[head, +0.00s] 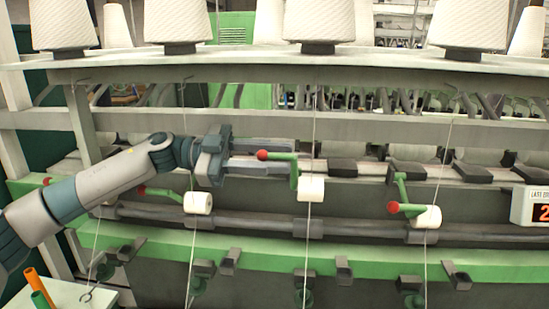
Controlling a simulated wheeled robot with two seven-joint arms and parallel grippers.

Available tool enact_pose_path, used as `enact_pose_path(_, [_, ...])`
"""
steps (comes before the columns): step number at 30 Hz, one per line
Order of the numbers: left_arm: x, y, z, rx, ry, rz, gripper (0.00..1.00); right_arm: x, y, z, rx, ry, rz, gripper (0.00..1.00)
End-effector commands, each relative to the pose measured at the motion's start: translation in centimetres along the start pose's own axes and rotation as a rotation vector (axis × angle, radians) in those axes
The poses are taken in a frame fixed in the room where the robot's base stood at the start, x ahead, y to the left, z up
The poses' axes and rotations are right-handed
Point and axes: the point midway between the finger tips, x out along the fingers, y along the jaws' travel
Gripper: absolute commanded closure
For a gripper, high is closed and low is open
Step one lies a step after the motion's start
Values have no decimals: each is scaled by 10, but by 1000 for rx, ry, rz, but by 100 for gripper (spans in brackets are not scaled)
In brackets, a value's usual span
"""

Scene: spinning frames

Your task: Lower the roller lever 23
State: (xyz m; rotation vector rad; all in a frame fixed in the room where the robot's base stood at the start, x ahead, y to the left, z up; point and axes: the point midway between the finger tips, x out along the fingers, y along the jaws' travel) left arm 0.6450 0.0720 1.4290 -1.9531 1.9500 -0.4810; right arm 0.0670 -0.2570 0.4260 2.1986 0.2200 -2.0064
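The middle roller lever is a green arm (294,172) with a red knob (263,155) and a white roller (311,188). Its knob sits high, level with my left gripper (263,157). My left gripper reaches in from the left, its two fingers pointing right around or just behind the knob. Whether they touch it or grip it is unclear. A left lever's red knob (142,190) and a right lever's red knob (393,207) sit lower. I can read no lever number. My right gripper is not in view.
White yarn cones (320,20) stand on the shelf above. Thin threads run down past the rollers. A dark rail (260,222) and a green beam (365,257) cross below. A display box (530,205) is at the right edge.

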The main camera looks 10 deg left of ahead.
Motion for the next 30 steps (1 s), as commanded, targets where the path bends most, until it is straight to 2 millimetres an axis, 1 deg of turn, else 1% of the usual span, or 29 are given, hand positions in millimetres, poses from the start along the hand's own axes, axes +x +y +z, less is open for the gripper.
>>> enact_pose_path(11, [0,1,1,-2,0,1,70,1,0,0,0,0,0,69])
enact_pose_path(17, [-11,1,2,-3,-1,-1,70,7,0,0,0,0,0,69])
enact_pose_path(20, [-22,1,4,-3,-1,-1,70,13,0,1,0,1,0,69])
enact_pose_path(23, [-37,2,4,-1,-1,-2,70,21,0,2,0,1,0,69])
enact_pose_path(29, [-76,2,5,-1,-1,-2,70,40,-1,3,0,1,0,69])
enact_pose_path(30, [-85,1,5,-1,-1,-4,70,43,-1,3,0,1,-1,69])
